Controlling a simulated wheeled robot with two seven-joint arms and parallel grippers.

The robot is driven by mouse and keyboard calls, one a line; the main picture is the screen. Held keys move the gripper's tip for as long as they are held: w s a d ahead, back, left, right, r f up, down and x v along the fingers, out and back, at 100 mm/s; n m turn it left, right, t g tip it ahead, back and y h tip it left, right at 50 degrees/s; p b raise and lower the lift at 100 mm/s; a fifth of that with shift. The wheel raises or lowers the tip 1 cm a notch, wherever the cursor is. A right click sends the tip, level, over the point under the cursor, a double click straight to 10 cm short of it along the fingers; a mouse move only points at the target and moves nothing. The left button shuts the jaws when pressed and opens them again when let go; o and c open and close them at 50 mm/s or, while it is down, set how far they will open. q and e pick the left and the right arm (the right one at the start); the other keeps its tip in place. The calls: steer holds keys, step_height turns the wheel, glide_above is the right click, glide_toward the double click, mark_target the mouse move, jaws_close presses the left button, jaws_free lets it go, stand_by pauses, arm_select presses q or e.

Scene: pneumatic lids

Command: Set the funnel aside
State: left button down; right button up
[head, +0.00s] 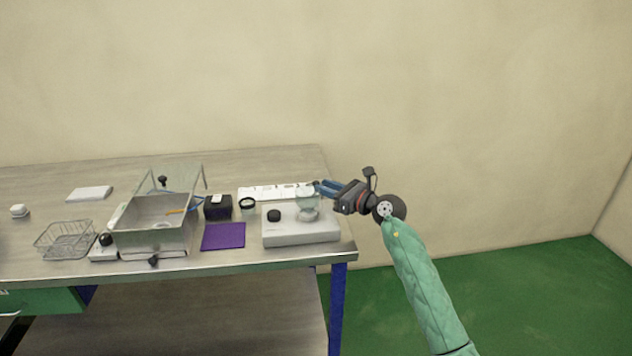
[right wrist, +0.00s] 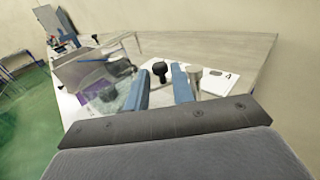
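A clear, see-through vessel that looks like the funnel (head: 307,202) stands on the right part of a white box (head: 300,238) near the table's right end. In the right wrist view a clear shape (right wrist: 104,100), likely the same funnel, shows just left of the fingers. My right gripper (head: 322,188) has its blue fingertips beside the funnel's top, at its upper right. In the right wrist view its two fingers (right wrist: 162,88) stand apart with nothing held between them. My left gripper is not in view.
A black knob (head: 274,215) sits on the white box. A purple mat (head: 223,237), a dark box (head: 217,208), a black-rimmed jar (head: 247,206), a metal basin (head: 154,241) and a wire basket (head: 66,241) stand to the left. A white strip (head: 276,192) lies behind.

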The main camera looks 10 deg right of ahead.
steer(key=shift+x, duration=0.8)
steer(key=shift+w+a+p, duration=0.3)
steer(key=shift+w+a, duration=0.5)
steer(key=shift+a, duration=0.05)
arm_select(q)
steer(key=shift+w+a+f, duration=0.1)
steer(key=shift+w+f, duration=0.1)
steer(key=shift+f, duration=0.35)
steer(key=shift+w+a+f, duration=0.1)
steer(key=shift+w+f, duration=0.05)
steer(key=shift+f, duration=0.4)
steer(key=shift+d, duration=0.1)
arm_select(e)
jaws_close()
